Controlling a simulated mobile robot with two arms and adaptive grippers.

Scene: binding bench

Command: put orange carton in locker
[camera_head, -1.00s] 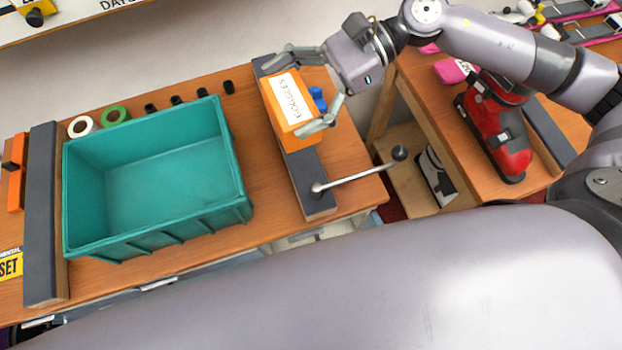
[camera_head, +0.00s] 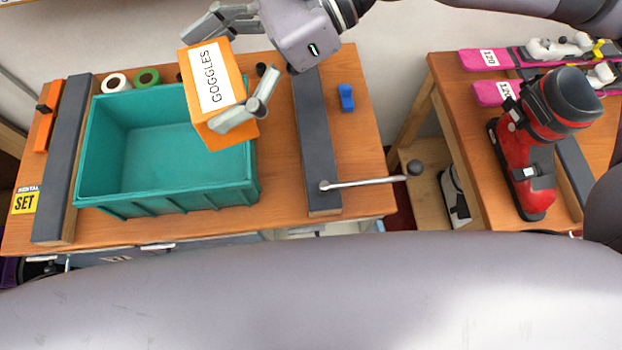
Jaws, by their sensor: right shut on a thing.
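The orange carton (camera_head: 206,88) has a white label reading "GOGGLES". My right gripper (camera_head: 199,80) is shut on it, with one finger along its far side and one along its near side. The carton is held in front of the right part of the teal bin (camera_head: 165,198) as I see it, and covers part of its rim. The bin looks empty where its inside shows. My left gripper is not in view. I cannot make out a locker.
A dark rail (camera_head: 318,150) with a metal lever (camera_head: 365,183) stands right of the bin. Another dark rail (camera_head: 62,165) stands left. A small blue block (camera_head: 346,98) lies on the bench (camera_head: 365,140). A red boot (camera_head: 530,165) and pink skis (camera_head: 484,60) occupy the right table.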

